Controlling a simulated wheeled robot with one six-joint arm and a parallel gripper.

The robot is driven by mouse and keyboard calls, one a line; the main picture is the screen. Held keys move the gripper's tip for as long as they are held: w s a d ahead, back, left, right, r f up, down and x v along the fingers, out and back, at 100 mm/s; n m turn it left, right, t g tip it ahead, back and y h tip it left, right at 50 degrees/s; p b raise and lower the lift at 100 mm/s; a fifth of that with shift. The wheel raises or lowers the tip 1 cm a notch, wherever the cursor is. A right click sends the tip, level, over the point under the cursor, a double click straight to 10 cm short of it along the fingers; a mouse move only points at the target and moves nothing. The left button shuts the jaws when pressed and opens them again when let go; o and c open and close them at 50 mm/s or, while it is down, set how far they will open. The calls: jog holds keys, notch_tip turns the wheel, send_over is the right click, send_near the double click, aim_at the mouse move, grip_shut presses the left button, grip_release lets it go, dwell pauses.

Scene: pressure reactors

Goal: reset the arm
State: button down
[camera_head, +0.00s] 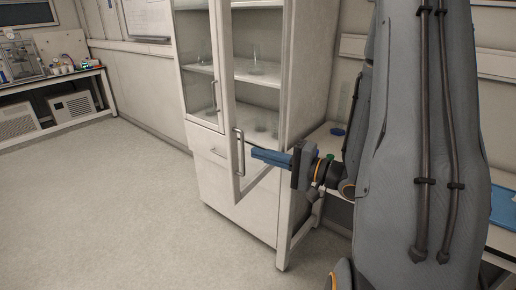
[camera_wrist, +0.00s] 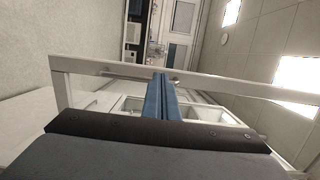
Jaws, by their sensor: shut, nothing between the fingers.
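My gripper (camera_head: 253,154) points left in the head view, in front of the white cabinet (camera_head: 235,207). Its blue fingers are together, with nothing between them. The fingertips appear close to the handle (camera_head: 239,152) of the cabinet's swung-open glass door (camera_head: 233,85); I cannot tell whether they touch. In the wrist view, my gripper's blue fingers (camera_wrist: 161,78) are pressed together and point toward the door frame (camera_wrist: 110,68), which crosses the picture.
Glassware (camera_head: 256,62) stands on the cabinet shelves. A drawer (camera_head: 208,147) below is shut. A bench (camera_head: 328,140) stands right of the cabinet, near my arm. The floor (camera_head: 110,215) to the left is clear. A far bench (camera_head: 50,80) carries equipment.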

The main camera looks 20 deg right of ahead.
jog(key=w+d+f+n+g+h, duration=0.2)
jog(key=w+f+n+g+h, duration=0.25)
jog(key=f+h, duration=0.4)
jog(key=s+a+n+g+h, duration=0.1)
jog(key=s+a+n+g, duration=0.2)
jog(key=s, duration=0.6)
jog(key=s+a+r+n+g+h, duration=0.1)
jog(key=s+a+n+g, duration=0.2)
jog(key=s+a+g, duration=0.2)
jog(key=s+a, duration=0.2)
jog(key=s, duration=0.1)
jog(key=shift+s+a, duration=0.15)
jog(key=shift+s, duration=0.25)
